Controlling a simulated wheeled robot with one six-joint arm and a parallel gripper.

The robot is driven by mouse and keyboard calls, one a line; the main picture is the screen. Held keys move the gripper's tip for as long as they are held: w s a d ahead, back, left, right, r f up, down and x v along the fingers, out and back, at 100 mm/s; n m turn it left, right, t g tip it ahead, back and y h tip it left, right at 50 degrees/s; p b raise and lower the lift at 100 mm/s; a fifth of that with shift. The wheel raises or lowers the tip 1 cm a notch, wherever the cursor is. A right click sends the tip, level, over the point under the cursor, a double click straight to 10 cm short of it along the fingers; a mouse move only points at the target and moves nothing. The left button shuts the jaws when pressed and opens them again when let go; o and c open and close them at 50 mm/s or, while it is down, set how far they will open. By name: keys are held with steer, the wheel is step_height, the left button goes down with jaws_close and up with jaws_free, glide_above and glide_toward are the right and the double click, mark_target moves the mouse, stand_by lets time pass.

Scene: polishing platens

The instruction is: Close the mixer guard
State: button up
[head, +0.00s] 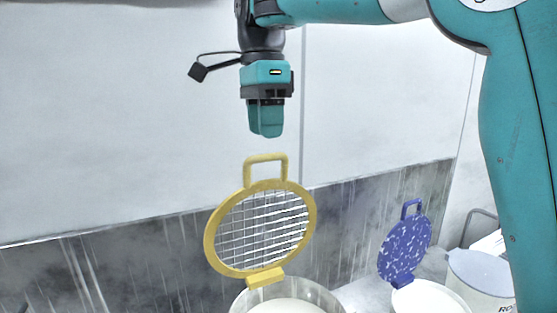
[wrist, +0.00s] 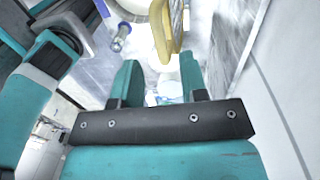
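The mixer guard (head: 212,243) is a yellow ring with a wire grid and a squared handle (head: 265,158) on top. It stands raised, nearly upright, on a yellow hinge block (head: 265,278) at the rim of a metal bowl (head: 322,294) with pale contents. In the wrist view the guard's yellow edge (wrist: 164,35) shows beyond the fingers. My gripper (head: 266,134) points down above the handle, clear of it. In the wrist view my gripper (wrist: 158,78) has its two fingers apart with nothing held between them.
A blue speckled round lid (head: 405,250) with a handle stands raised at the right, beside a white round vessel (head: 432,301). A grey-white bucket (head: 482,276) is further right. A wall with a dark streaked lower panel (head: 150,262) runs close behind the guard.

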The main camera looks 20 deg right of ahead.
step_height(320, 180, down, 4)
steer(key=b, duration=0.3)
steer(key=shift+s, duration=0.15)
jaws_close()
